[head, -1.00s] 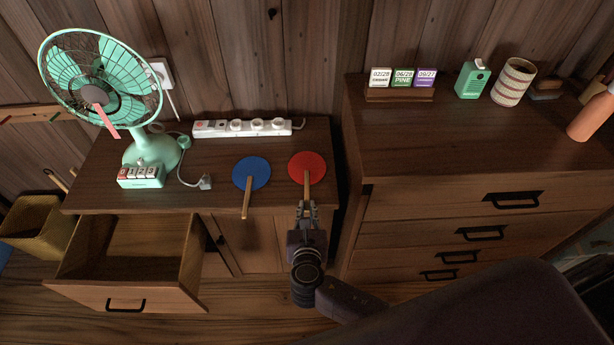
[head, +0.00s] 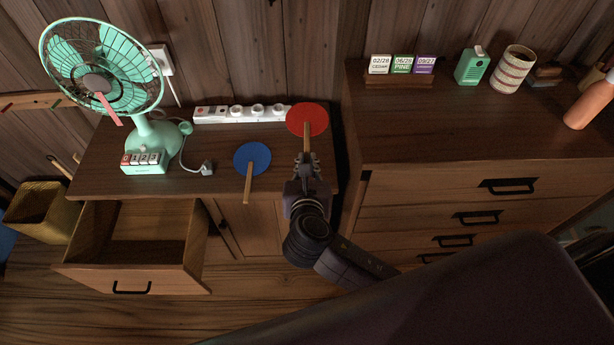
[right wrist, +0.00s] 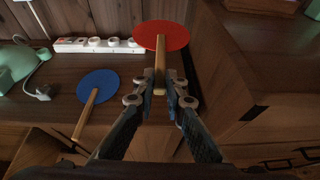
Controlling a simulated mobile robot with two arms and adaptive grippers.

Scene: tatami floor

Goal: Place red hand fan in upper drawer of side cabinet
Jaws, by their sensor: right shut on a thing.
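The red hand fan (head: 307,119) has a round red face and a wooden handle. My right gripper (head: 307,160) is shut on its handle, and the fan seems raised above the right end of the side cabinet (head: 225,185). In the right wrist view the red fan (right wrist: 162,36) points away from me, its handle between the fingers (right wrist: 160,88). The upper drawer (head: 145,250) of the side cabinet is pulled open at the left, and its visible inside looks empty. My left gripper is not in view.
A blue hand fan (head: 252,158) lies on the cabinet top, its handle over the front edge. A taller dresser (head: 450,130) is on the right.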

